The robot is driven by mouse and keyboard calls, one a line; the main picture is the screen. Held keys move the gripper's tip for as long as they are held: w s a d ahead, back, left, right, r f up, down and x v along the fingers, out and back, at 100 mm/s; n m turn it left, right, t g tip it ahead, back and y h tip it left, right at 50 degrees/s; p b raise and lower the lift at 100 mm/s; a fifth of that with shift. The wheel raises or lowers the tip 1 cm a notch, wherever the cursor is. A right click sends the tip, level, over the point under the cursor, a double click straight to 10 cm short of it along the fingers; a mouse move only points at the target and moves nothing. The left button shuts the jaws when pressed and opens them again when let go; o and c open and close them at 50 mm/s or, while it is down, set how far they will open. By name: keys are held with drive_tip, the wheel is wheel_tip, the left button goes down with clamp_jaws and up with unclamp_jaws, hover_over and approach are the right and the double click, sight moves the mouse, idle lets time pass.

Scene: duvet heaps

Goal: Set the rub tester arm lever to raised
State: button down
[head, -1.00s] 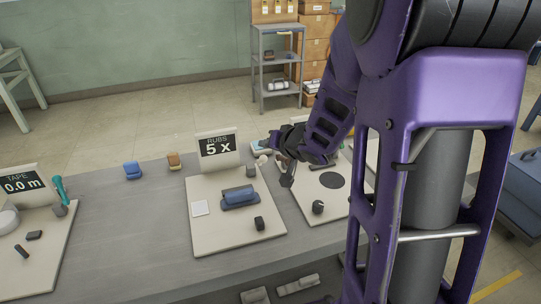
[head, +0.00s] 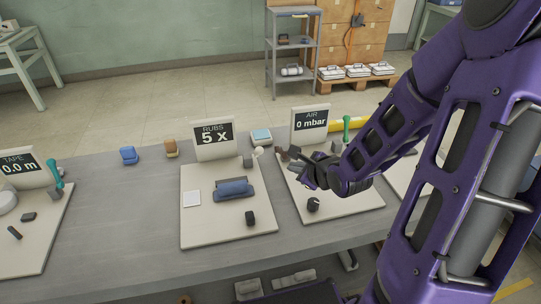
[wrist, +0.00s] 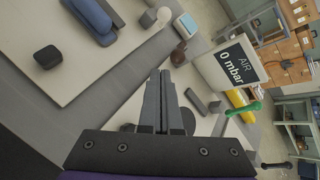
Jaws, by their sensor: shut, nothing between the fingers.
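The rub tester is a pale board (head: 215,232) with a sign (head: 215,138) reading "RUBS 5 x" and a blue block (head: 233,188) on it. At its back right corner is a small grey block (head: 247,160) with a pale ball-ended lever (head: 258,152) beside it. In the wrist view the ball end (wrist: 163,15) shows at the top, next to the grey block (wrist: 148,18). The lever's exact tilt is hard to tell. My gripper (head: 293,153) is shut and empty, to the right of the lever and apart from it, above the neighbouring air board; its fingers (wrist: 160,74) lie together.
A black knob (head: 250,218) and white patch (head: 192,199) lie on the rub board.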

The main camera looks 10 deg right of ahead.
sight(258, 152)
drive_tip(key=shift+f, duration=0.1)
drive_tip(key=b+x, duration=0.5)
drive_tip(key=x, duration=0.5)
drive_tip(key=shift+w+a+f, duration=0.2)
drive_tip(key=shift+a+f, duration=0.05)
drive_tip(key=a+r, duration=0.1)
drive_tip(key=w+a+r, duration=0.1)
drive_tip(key=shift+w+a+r, duration=0.25)
drive_tip(key=shift+w+r, duration=0.1)
drive_tip(key=shift+r, duration=0.15)
drive_tip(key=shift+w+r+g+p, duration=0.1)
drive_tip(key=shift+g+p, duration=0.2)
drive_tip(key=shift+p, duration=0.35)
